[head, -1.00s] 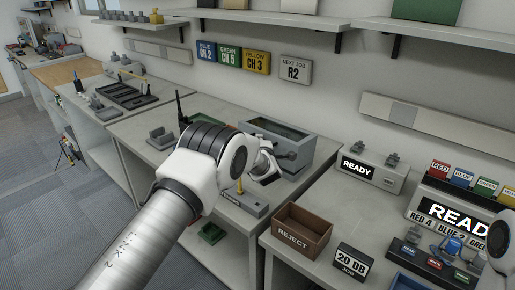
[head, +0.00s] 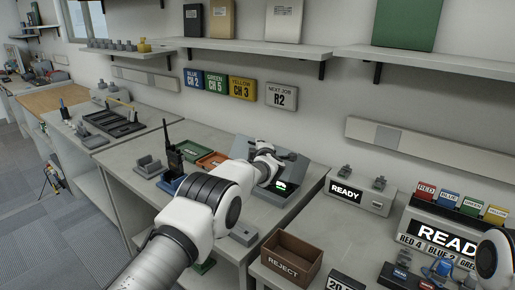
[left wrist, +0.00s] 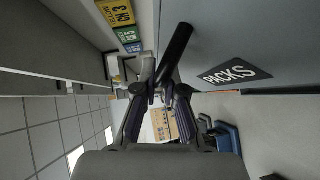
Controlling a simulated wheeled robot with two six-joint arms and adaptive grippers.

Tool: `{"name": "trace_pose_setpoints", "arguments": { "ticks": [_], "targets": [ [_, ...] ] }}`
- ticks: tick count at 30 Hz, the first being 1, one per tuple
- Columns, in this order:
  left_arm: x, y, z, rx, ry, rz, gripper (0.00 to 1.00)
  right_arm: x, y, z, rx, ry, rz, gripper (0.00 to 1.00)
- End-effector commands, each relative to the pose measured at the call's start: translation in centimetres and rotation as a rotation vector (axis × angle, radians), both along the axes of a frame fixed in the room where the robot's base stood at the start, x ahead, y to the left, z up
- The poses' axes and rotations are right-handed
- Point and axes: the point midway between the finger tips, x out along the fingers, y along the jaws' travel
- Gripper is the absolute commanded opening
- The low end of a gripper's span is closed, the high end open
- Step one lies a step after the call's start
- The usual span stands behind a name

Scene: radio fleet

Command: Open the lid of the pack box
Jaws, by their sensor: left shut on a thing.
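The pack box (head: 312,172) is grey and stands on the middle table, partly hidden behind my left arm in the head view. In the left wrist view a large grey face with a black PACKS label (left wrist: 235,72) fills the upper right. A dark round handle bar (left wrist: 178,50) sticks out along it. My left gripper (left wrist: 160,90) is shut on this bar; it also shows at the box in the head view (head: 284,157). The lid's exact angle is hard to tell. My right gripper is out of view.
A brown REJECT box (head: 291,258) stands in front on the right table, with a READY unit (head: 357,196) behind it. A shelf (head: 230,50) hangs above.

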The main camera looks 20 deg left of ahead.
Motion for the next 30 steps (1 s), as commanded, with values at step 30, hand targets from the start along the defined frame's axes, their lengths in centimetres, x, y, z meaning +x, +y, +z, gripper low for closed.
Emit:
{"name": "trace_pose_setpoints", "arguments": {
  "ticks": [30],
  "targets": [
    [-3.6,-1.9,0.7,0.003,0.003,-0.001,0.21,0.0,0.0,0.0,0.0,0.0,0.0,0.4]
  ]
}}
